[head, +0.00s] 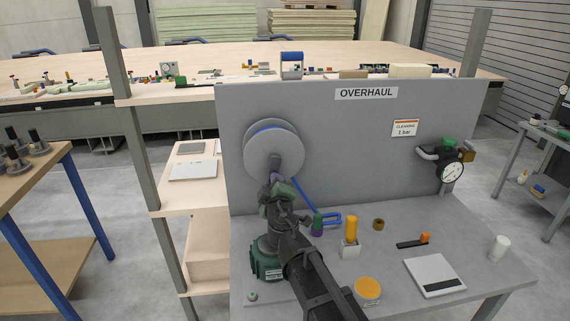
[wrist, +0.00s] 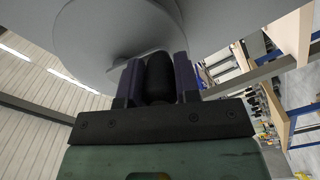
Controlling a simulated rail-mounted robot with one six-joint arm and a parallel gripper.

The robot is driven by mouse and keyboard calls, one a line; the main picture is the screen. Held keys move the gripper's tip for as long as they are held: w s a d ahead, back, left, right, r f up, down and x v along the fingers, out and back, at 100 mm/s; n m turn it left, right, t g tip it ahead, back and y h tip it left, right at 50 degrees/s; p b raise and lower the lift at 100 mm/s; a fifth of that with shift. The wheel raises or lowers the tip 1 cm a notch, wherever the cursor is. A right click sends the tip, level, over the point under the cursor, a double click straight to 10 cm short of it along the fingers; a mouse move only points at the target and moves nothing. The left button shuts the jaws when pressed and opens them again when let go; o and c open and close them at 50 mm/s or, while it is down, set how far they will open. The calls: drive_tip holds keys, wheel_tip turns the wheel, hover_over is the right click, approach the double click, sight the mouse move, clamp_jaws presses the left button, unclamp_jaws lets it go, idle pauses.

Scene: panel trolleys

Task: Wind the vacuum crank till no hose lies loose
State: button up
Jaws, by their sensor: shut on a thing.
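The grey hose reel (head: 262,152) stands on the left of the grey OVERHAUL panel, with blue hose showing at its rim. A blue hose (head: 303,193) runs from the reel down to the bench top, where a blue loop (head: 331,217) lies beside a purple and green fitting. My gripper (head: 276,178) is at the lower front of the reel. In the wrist view its two purple fingers are shut on the dark crank knob (wrist: 158,78), with the reel disc (wrist: 85,30) above. The crank arm is mostly hidden by my gripper in the head view.
A gauge (head: 451,173) sits on the panel's right.

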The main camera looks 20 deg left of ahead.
drive_tip(key=shift+s+a+r, duration=0.1)
drive_tip(key=shift+a, duration=0.1)
drive_tip(key=shift+s+a+r, duration=0.2)
drive_tip(key=shift+s+a, duration=0.1)
drive_tip(key=shift+a, duration=0.2)
drive_tip(key=shift+p, duration=0.3)
drive_tip(key=shift+s+a+r, duration=0.2)
drive_tip(key=shift+a+r, duration=0.15)
drive_tip(key=shift+a, duration=0.05)
drive_tip(key=shift+p, duration=0.3)
